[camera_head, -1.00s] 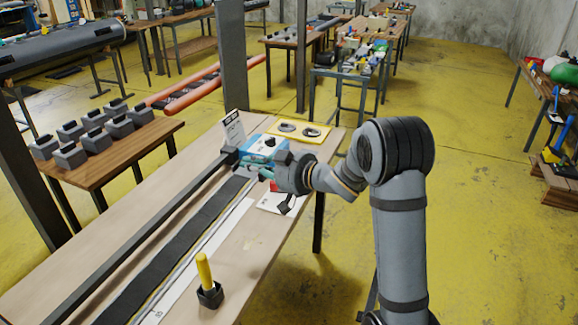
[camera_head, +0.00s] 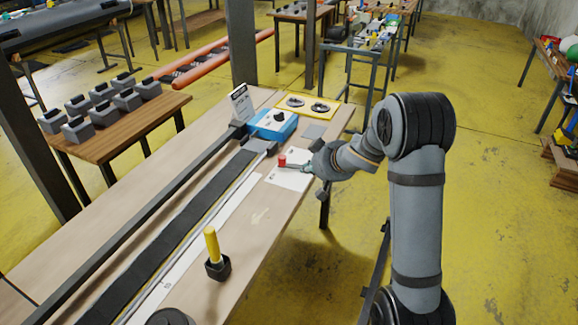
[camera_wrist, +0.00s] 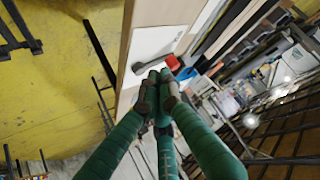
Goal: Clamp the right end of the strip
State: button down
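A red-ended clamp-like tool (camera_head: 283,160) lies over the white sheet (camera_head: 292,181) at the table's right edge. In the wrist view its red end (camera_wrist: 173,62) and grey bar (camera_wrist: 150,63) are just beyond my fingertips. My gripper (camera_head: 305,168) is low over the sheet, beside the tool. In the wrist view my gripper (camera_wrist: 158,80) has its green fingers drawn close together; whether they grip the bar is unclear. The black strip (camera_head: 180,232) lies lengthwise on the table. Its far end is near a blue box (camera_head: 271,123), apart from my gripper.
A yellow-handled tool in a black holder (camera_head: 217,267) stands on the near table. A yellow tray with two dark rings (camera_head: 306,106) and a propped card (camera_head: 240,103) are at the far end. A side table (camera_head: 122,132) holds several grey blocks. Yellow floor at right is open.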

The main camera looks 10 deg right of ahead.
jog(key=b, duration=0.2)
send_near(284, 167)
jog(key=f, duration=0.3)
jog(key=shift+s+a+f, duration=0.15)
jog(key=shift+s+f, duration=0.1)
jog(key=shift+w+a+r+p, duration=0.1)
jog(key=shift+w+a+p, duration=0.05)
jog(key=shift+w+p, duration=0.35)
jog(key=shift+w+a+r+p, duration=0.1)
jog(key=shift+w+a+p, duration=0.1)
jog(key=shift+w+p, duration=0.35)
jog(key=shift+w+a+f, duration=0.1)
jog(key=shift+w, duration=0.35)
jog(key=shift+w+a+f, duration=0.1)
jog(key=shift+w+a, duration=0.05)
jog(key=shift+w, duration=0.35)
